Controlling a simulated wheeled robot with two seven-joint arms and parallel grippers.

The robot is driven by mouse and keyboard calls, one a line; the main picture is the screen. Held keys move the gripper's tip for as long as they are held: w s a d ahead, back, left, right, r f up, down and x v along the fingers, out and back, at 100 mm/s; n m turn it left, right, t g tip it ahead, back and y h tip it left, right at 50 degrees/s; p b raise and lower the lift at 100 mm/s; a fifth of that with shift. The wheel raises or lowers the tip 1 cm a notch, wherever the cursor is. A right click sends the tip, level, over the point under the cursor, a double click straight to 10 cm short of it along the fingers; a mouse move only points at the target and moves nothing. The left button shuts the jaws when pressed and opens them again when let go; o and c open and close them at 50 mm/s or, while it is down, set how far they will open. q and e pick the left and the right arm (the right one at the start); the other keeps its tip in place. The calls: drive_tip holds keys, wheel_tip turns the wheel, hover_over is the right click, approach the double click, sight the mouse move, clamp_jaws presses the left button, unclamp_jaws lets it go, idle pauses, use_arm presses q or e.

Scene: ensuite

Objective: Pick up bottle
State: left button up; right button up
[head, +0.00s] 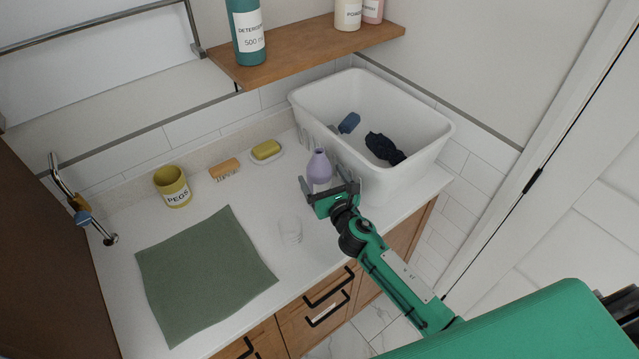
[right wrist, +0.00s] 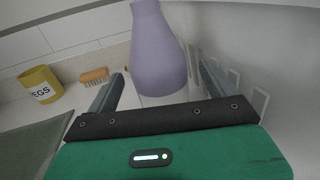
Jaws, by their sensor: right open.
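A lilac bottle (head: 319,168) stands upright on the white counter, close to the front left side of the white basket. My right gripper (head: 330,187) is at the bottle, with its fingers open. In the right wrist view the bottle (right wrist: 157,50) rises between the two spread fingers of the gripper (right wrist: 160,90), with a gap visible on the left side. The bottle's lower part is hidden behind the gripper in the head view. My left gripper is not in view.
The white basket (head: 430,140) holds dark cloth items. A clear glass (head: 290,229) stands left of the gripper, near a green cloth (head: 205,275). A yellow peg pot (head: 173,187), a brush (head: 224,168) and a soap dish (head: 267,152) line the back. A wooden shelf (head: 300,45) hangs above.

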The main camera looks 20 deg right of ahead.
drive_tip(key=shift+w+a, duration=0.2)
drive_tip(key=shift+w, duration=1.7)
drive_tip(key=c, duration=1.6)
drive_tip(key=shift+c, duration=0.8)
drive_tip(key=shift+r+p, duration=0.15)
drive_tip(key=shift+p, duration=0.15)
